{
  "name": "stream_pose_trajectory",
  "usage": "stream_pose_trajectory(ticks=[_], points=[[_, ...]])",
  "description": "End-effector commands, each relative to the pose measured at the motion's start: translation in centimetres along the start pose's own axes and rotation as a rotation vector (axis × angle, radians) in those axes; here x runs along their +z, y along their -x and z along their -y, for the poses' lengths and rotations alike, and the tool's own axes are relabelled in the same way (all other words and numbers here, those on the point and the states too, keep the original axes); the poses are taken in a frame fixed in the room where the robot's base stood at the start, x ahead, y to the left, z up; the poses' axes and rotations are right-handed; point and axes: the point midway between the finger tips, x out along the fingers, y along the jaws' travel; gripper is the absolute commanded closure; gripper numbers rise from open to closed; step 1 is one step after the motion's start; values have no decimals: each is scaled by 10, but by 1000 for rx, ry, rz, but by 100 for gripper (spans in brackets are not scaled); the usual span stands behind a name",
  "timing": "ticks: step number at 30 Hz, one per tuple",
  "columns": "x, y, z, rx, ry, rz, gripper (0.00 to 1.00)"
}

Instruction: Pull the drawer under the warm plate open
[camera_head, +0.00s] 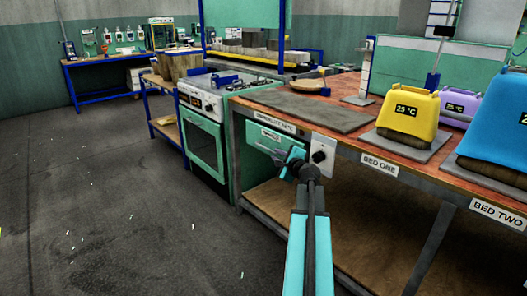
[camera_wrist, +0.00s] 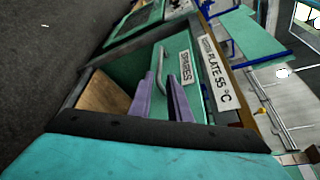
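The warm plate (camera_head: 308,108) is a flat dark grey slab on the bench top. Its label (camera_wrist: 215,75) reads PLATE 55 °C in the wrist view. Below it is a teal drawer front (camera_head: 262,141), labelled SPARES in the wrist view (camera_wrist: 184,66). The drawer looks shut. Its curved grey handle (camera_wrist: 161,68) shows in the wrist view; my gripper hides it in the head view. My gripper (camera_head: 291,156) is in front of the drawer. Its two purple fingers (camera_wrist: 160,80) are apart, with the handle between them in the picture; contact cannot be told.
A stove (camera_head: 207,140) stands left of the bench.

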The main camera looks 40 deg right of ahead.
Motion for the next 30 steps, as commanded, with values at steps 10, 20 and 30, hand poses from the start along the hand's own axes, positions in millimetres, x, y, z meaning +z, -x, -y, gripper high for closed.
stream_pose_trajectory(ticks=[10, 20, 30], points=[[-1, -27, -1, 1, 1, 0, 83], [-2, -59, 0, 0, 1, 0, 83], [-2, -91, 0, 1, 1, -1, 83]])
